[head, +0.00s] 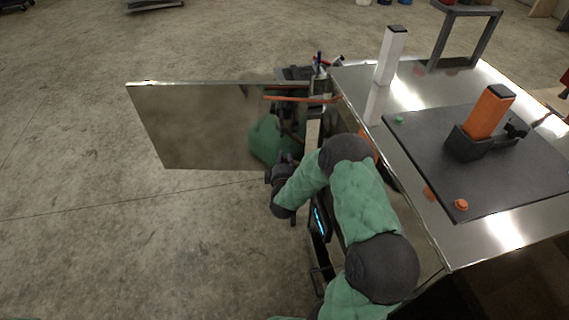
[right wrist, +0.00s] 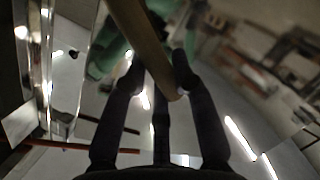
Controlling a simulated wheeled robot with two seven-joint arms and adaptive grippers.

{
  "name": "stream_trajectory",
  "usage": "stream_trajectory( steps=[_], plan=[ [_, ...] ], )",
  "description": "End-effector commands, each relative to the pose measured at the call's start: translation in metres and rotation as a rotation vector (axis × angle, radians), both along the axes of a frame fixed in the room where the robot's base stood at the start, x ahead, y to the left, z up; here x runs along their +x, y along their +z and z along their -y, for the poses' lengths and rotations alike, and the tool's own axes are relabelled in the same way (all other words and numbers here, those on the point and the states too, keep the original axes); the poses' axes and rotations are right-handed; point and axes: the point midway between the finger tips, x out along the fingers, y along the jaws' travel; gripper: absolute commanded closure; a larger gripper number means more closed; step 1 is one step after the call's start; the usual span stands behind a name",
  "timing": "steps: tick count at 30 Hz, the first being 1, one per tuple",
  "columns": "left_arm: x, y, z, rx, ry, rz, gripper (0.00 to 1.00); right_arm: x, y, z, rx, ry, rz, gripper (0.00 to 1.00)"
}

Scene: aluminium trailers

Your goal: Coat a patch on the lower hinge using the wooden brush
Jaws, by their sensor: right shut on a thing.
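My right gripper (head: 281,168) is beside the open trailer door (head: 190,125) in the head view, low near its hinge side. The brush is not distinguishable in the head view. Hinge hardware (head: 318,88) shows at the door's upper inner corner. I cannot make out the lower hinge; my arm covers much of that side. My left gripper is not in view.
The shiny metal trailer top (head: 425,185) lies right of the door. On it are a dark board (head: 410,150) with an orange block (head: 489,110), a white post (head: 390,55) and a grey frame (head: 468,12). An orange rod (head: 290,98) shows near the door.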

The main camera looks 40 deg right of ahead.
Motion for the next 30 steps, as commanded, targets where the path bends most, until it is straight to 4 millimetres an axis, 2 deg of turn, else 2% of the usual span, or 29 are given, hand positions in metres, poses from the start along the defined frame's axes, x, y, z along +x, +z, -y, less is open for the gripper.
stream_trajectory(
  steps=[6, 16, 30],
  plan=[
    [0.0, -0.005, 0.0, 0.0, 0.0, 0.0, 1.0, 0.013, 0.0, 0.009, -0.003, -0.001, 0.001, 1.0],
    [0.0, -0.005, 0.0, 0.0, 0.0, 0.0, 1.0, 0.014, 0.001, 0.008, -0.002, -0.002, 0.002, 1.0],
    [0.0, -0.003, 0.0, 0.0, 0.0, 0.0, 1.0, 0.033, 0.001, -0.026, 0.0, 0.002, 0.001, 1.0]
  ],
)
